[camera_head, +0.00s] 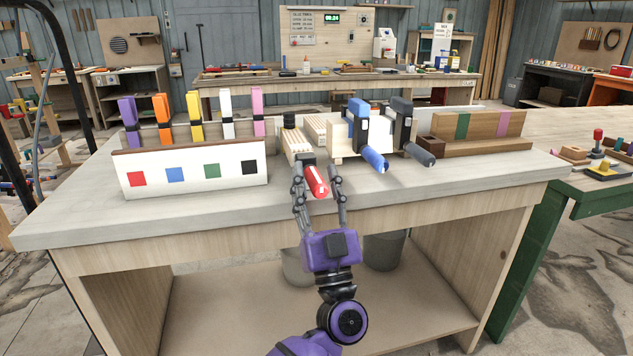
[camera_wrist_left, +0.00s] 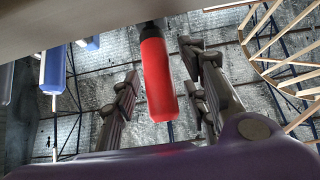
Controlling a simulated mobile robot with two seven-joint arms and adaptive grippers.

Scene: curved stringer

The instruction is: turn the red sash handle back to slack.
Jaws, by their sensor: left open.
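The red sash handle (camera_head: 316,181) sticks out toward me over the front part of the workbench. It also shows in the left wrist view (camera_wrist_left: 158,78), hanging down from a dark collar. My left gripper (camera_head: 319,172) is open, with one finger on each side of the red handle. In the left wrist view my fingers (camera_wrist_left: 163,92) stand apart with gaps to the handle, and no contact shows. The clamp behind the red handle is partly hidden by my fingers. My right gripper is not in view.
A blue clamp handle (camera_head: 373,160) and a dark grey one (camera_head: 419,154) stick out to the right. A white board with coloured squares (camera_head: 193,169) stands at left, before several coloured clamps (camera_head: 195,118). The workbench's front right top (camera_head: 470,177) is clear.

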